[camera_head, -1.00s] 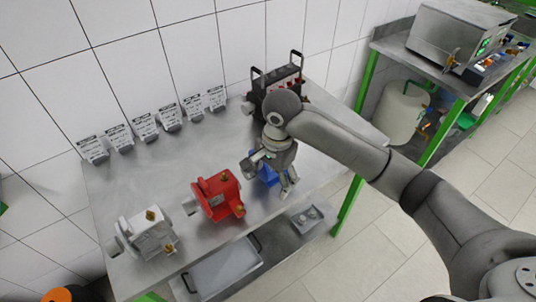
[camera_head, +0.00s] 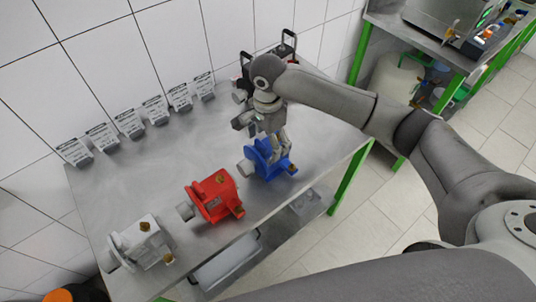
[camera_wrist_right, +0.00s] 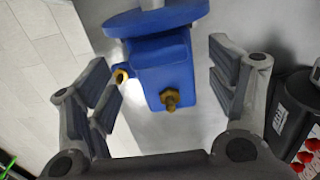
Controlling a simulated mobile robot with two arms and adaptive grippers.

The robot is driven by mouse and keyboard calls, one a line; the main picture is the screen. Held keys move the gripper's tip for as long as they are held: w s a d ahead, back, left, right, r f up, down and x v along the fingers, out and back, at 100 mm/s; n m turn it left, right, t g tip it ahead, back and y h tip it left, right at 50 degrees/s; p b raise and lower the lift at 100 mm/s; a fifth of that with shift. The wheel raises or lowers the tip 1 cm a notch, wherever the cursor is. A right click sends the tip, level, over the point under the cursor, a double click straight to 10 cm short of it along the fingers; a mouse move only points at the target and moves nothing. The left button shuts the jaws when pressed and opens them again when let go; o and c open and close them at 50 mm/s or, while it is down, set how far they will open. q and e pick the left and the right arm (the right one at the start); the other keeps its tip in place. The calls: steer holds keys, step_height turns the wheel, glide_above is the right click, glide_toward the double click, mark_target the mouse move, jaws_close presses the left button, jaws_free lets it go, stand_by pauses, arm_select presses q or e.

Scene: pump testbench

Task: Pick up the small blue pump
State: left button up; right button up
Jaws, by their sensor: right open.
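The small blue pump (camera_head: 268,160) stands on the metal table, to the right of the red pump, with a round flange on its left side. My right gripper (camera_head: 273,143) is just behind and above it and partly overlaps it in the head view. In the right wrist view the blue pump's body (camera_wrist_right: 162,65), with brass fittings, lies between the two spread fingers of my right gripper (camera_wrist_right: 163,70). Gaps show on both sides, so the fingers do not grip it. My left gripper is not in view.
A red pump (camera_head: 215,196) and a white pump (camera_head: 143,243) stand to the left on the table (camera_head: 150,185). Several labelled stands (camera_head: 130,124) line the wall. A dark case with red parts (camera_wrist_right: 297,115) stands beside the gripper. The table's front edge is close to the pumps.

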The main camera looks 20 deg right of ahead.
steer(key=f+p, duration=0.1)
steer(key=f, duration=0.3)
steer(key=shift+w+f+p, duration=0.2)
steer(key=shift+f+p, duration=0.05)
steer(key=shift+p, duration=0.1)
steer(key=shift+s+f, duration=0.1)
steer(key=shift+f, duration=0.3)
steer(key=c, duration=1.7)
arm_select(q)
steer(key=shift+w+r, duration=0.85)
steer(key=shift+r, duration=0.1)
arm_select(e)
steer(key=shift+r, duration=0.1)
jaws_close()
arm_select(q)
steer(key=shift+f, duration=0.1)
arm_select(e)
steer(key=shift+w+r, duration=0.1)
steer(key=shift+w, duration=0.1)
